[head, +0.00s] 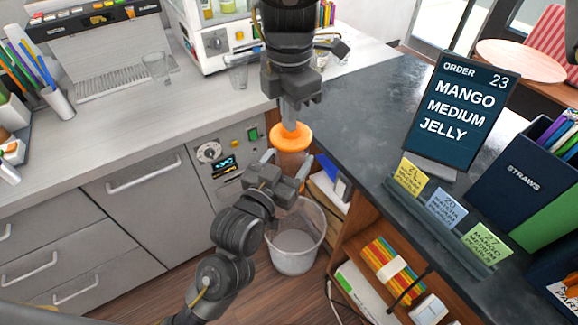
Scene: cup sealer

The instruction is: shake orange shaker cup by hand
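The orange shaker cup is in mid-air in the middle of the head view, roughly upright, with a wide orange lid (291,137) and a see-through body (291,160) below it. My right gripper (290,122) points down from the top of the view. Its fingers meet the lid's top, seen edge-on, so their gap is hidden. My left gripper (288,165) reaches up from the lower left. Its fingers flank the cup body on both sides and appear closed on it. The lower part of the cup is hidden behind the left gripper.
A white bin (295,250) stands on the floor below. A grey counter (115,120) lies left; a dark counter (350,110) lies right, with an order sign (458,112) and note cards (445,203). Clear cups (236,75) and a white machine (215,45) stand behind.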

